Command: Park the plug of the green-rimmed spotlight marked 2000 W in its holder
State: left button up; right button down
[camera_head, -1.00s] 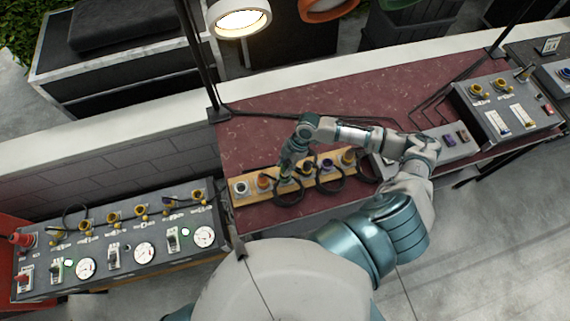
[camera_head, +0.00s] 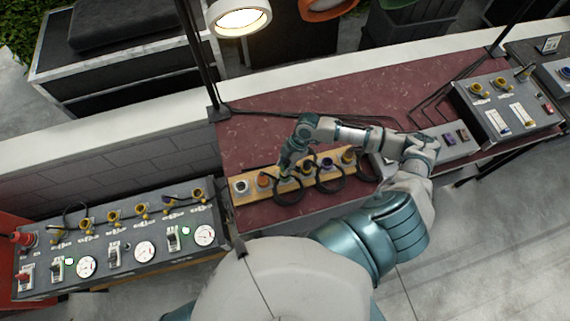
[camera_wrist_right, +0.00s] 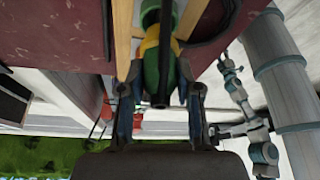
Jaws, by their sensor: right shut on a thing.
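My right gripper (camera_head: 288,168) is over the wooden holder strip (camera_head: 327,180). In the right wrist view it (camera_wrist_right: 160,96) is shut on a plug (camera_wrist_right: 151,72) with a green body and a yellow band. In the head view the gripper mostly hides this plug, low at a place in the strip between an orange plug (camera_head: 264,180) and a purple one. I cannot tell whether it is fully seated. The green-rimmed spotlight (camera_head: 397,3) is cut off at the top edge; its marking does not show. My left gripper cannot be made out.
Black cables loop in front of the strip. A white-ringed socket (camera_head: 241,187) is at its left end. A grey panel with gauges (camera_head: 120,240) stands at left, and a control box (camera_head: 508,105) at right. The red tabletop (camera_head: 330,115) behind is mostly clear.

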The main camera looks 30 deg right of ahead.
jog(key=shift+f+b, duration=0.7)
jog(key=shift+f, duration=1)
dwell(0.6)
jog(key=shift+c, duration=2)
grip_release()
jog(key=shift+d+r+p, duration=0.1)
jog(key=shift+r+p, duration=0.65)
jog(key=shift+r, duration=1.75)
jog(key=shift+s, duration=0.1)
